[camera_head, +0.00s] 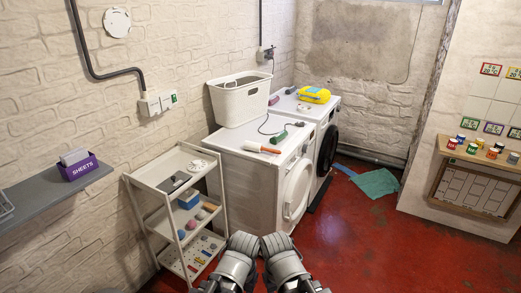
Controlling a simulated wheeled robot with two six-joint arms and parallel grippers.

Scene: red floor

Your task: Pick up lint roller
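The lint roller (253,146), a white roll with an orange-red handle, seems to be the item lying on top of the near white washing machine (240,137), close to its front edge. My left gripper (243,240) and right gripper (276,240) are side by side at the bottom middle, well apart from the roller and nearer to me. Their fingertips are too small and dark to tell whether they are open or shut. I see nothing held.
A white basket (240,100) stands behind the roller. A green-handled item (280,137) with a dark cord lies beside it. A white shelf cart (160,183) stands left of the machine. A teal cloth (376,183) lies on the red floor (390,245), which is open at right.

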